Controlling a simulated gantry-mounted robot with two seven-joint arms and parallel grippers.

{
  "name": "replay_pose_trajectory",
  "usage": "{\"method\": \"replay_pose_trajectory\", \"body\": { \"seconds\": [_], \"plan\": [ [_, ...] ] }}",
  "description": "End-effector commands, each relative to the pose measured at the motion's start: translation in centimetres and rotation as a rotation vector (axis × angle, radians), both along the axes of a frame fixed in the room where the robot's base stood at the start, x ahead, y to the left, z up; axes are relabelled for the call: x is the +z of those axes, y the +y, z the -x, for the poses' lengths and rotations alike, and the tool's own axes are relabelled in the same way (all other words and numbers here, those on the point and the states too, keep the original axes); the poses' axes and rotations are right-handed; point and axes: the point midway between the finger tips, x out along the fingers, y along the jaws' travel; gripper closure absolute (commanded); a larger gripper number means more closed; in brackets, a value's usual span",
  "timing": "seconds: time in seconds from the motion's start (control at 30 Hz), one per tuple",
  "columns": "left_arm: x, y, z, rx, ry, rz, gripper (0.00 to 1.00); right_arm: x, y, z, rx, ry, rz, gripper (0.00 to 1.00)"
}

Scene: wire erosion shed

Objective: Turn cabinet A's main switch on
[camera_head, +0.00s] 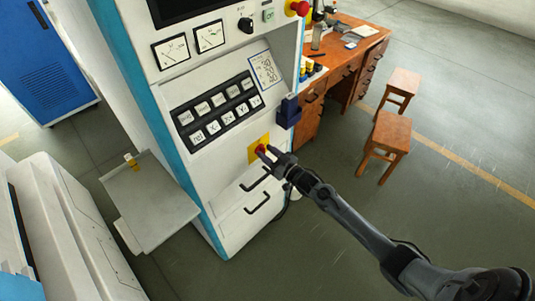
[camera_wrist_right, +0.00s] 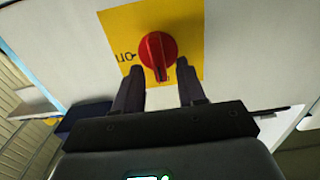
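Cabinet A (camera_head: 228,152) is the white cabinet with blue side trim, taken as the one my right arm reaches. Its main switch (camera_head: 261,149) is a red rotary knob on a yellow plate low on the front, partly hidden by my right gripper (camera_head: 270,154). In the right wrist view the red knob (camera_wrist_right: 157,50) has a raised handle pointing toward the gripper, and an "ON" mark shows to its left. My right gripper (camera_wrist_right: 160,66) is open, one finger on each side of the handle's lower end, with gaps visible. My left gripper is not in view.
A push-button panel (camera_head: 215,112) and a dark blue box (camera_head: 288,112) sit above the switch. Drawer handles (camera_head: 264,201) are below it. A grey shelf (camera_head: 150,205) juts out left. A wooden desk (camera_head: 345,68) and stools (camera_head: 388,135) stand right on open floor.

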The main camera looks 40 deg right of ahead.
Motion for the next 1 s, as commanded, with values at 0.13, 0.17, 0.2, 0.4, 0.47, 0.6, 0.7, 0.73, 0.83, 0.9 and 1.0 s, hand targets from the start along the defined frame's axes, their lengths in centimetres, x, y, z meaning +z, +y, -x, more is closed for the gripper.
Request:
{"method": "replay_pose_trajectory", "body": {
  "seconds": [0.13,0.17,0.2,0.4,0.47,0.6,0.7,0.73,0.83,0.9,1.0],
  "plan": [
    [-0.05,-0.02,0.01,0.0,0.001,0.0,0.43,0.0,0.05,-0.27,0.0,0.0,0.0,0.6],
    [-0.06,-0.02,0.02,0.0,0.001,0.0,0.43,0.0,0.05,-0.28,0.0,0.0,0.0,0.6],
    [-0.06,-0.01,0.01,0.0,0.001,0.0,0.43,0.0,0.06,-0.27,0.0,0.0,0.0,0.6],
    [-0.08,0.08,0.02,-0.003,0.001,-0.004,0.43,0.0,0.04,-0.25,0.0,0.0,0.0,0.72],
    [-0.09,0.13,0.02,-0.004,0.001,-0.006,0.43,0.0,0.04,-0.25,0.0,0.0,0.0,0.81],
    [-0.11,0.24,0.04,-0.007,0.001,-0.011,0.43,0.01,0.04,-0.24,0.0,0.0,0.0,1.0],
    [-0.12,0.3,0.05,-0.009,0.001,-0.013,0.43,0.01,0.04,-0.24,0.0,0.0,0.0,1.0],
    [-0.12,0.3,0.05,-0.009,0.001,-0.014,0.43,0.01,0.04,-0.24,0.0,0.0,0.0,1.0],
    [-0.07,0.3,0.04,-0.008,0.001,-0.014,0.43,0.02,0.03,-0.24,0.0,0.0,-0.005,1.0],
    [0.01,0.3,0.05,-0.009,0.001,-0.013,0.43,0.04,0.02,-0.24,0.0,0.001,-0.014,1.0],
    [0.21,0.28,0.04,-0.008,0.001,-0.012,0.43,0.07,-0.02,-0.23,0.0,0.005,-0.041,1.0]
  ]
}}
